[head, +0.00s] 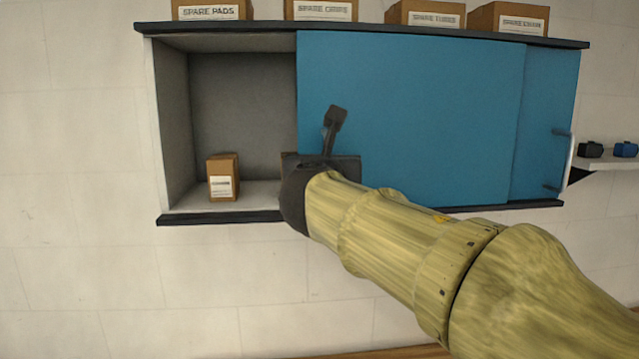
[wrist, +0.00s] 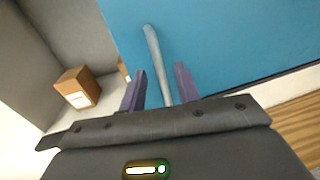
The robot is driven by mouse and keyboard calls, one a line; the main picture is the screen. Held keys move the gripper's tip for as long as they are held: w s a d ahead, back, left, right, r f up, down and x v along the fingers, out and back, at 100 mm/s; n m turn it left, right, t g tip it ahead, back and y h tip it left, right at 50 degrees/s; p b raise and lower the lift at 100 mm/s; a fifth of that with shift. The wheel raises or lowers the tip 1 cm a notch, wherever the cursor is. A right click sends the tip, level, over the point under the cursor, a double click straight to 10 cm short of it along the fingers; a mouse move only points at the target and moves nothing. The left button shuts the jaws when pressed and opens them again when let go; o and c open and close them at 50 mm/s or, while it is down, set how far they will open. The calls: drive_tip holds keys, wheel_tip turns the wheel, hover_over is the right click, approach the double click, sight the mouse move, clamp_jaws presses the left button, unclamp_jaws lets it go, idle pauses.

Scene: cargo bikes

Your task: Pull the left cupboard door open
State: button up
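The left cupboard door (head: 400,95) is a blue sliding panel. It stands to the right, over most of the right door (head: 548,110), and the left part of the cupboard (head: 228,95) is open. A pale bar handle (wrist: 153,50) on the left door shows in the wrist view. My gripper (wrist: 160,80) has its two purple fingers apart, one on each side of the handle, with gaps visible. In the head view my gripper (head: 325,165) is at the door's lower left and hides this handle.
A small brown box (head: 222,178) stands inside the open part. Another brown box (wrist: 124,68) shows partly beside the door edge. Labelled boxes (head: 320,10) line the cupboard top. The right door's handle (head: 570,160) sticks out near a small shelf (head: 608,163).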

drive_tip(key=s+a+b, duration=0.2)
drive_tip(key=s+b, duration=0.5)
drive_tip(key=s, duration=0.7)
drive_tip(key=shift+s, duration=0.3)
drive_tip(key=shift+s, duration=0.1)
